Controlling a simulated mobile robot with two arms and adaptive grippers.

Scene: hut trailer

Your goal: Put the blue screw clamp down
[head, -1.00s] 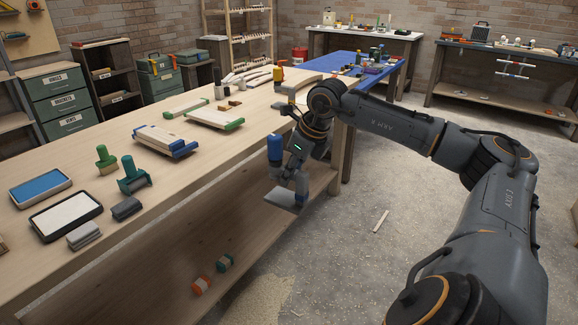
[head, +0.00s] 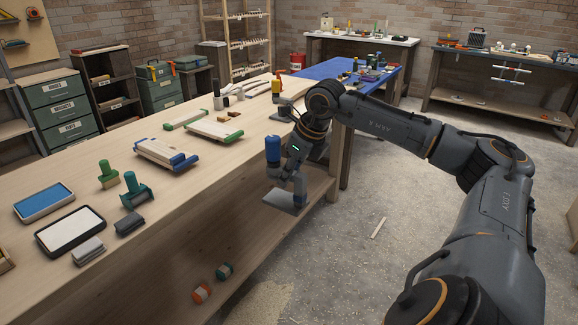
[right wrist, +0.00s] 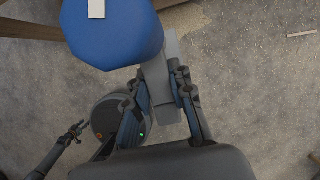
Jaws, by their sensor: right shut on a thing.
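The blue screw clamp has a blue handle (head: 273,149) on top and a flat grey plate at the bottom. In the head view it is upright in front of the workbench's long edge, over the lower shelf area. My right gripper (head: 294,170) is shut on its grey body. The right wrist view shows the blue handle end (right wrist: 115,30) large at the top, with the grey body between the fingers (right wrist: 172,105). A small dark arm end, seemingly my left gripper (right wrist: 78,130), shows at the lower left there, too small to read.
The wooden workbench (head: 105,165) carries trays, stamps, boards and a yellow-and-red clamp (head: 277,88). A blue-topped table (head: 325,72) stands behind. The floor at right is mostly clear.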

